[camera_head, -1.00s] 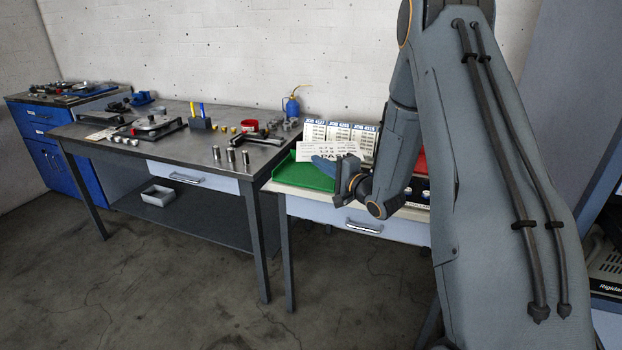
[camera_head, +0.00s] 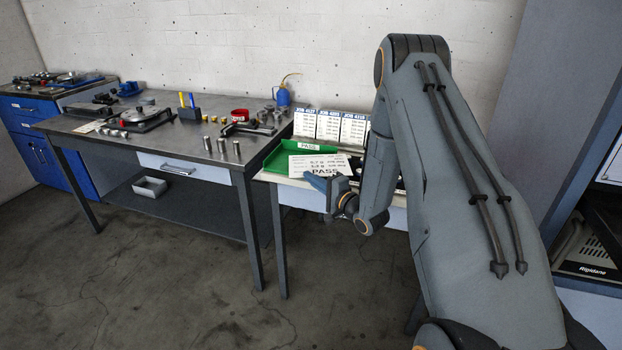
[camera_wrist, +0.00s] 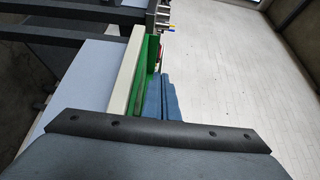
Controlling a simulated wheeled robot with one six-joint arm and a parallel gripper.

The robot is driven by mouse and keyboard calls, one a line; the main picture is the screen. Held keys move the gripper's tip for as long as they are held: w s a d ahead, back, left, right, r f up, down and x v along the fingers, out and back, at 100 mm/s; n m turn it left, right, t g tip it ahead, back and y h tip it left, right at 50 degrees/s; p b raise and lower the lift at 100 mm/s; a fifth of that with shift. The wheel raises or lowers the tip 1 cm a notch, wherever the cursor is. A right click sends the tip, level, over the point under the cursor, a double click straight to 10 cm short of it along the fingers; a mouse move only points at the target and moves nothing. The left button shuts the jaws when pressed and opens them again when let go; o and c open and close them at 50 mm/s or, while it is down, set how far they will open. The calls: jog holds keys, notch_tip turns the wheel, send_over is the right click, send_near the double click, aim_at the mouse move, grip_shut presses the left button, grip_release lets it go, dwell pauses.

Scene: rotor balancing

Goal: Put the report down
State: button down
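The report (camera_head: 320,165) is a white card with dark print and a large "PASS". It is tilted back over the near part of the green tray (camera_head: 270,160). My gripper (camera_head: 318,181) has blue fingers at the report's lower edge and is shut on it. The wrist view shows the two blue fingers (camera_wrist: 161,97) close together beside the tray's green wall (camera_wrist: 153,55); the report's face does not show there. I cannot tell whether the report touches the tray floor. A small "PASS" label (camera_head: 309,147) stands at the tray's back.
Job cards (camera_head: 329,124) stand behind the tray. A blue oil can (camera_head: 283,96) is on the steel bench (camera_head: 200,150) to the left, with metal cylinders and a red holder (camera_head: 240,115). My arm hides the right of the tray's table.

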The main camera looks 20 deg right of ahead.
jog(key=shift+f, duration=0.1)
jog(key=shift+f+b, duration=0.3)
jog(key=shift+f, duration=0.05)
jog(key=c, duration=2.1)
grip_release()
jog(key=shift+r, duration=0.1)
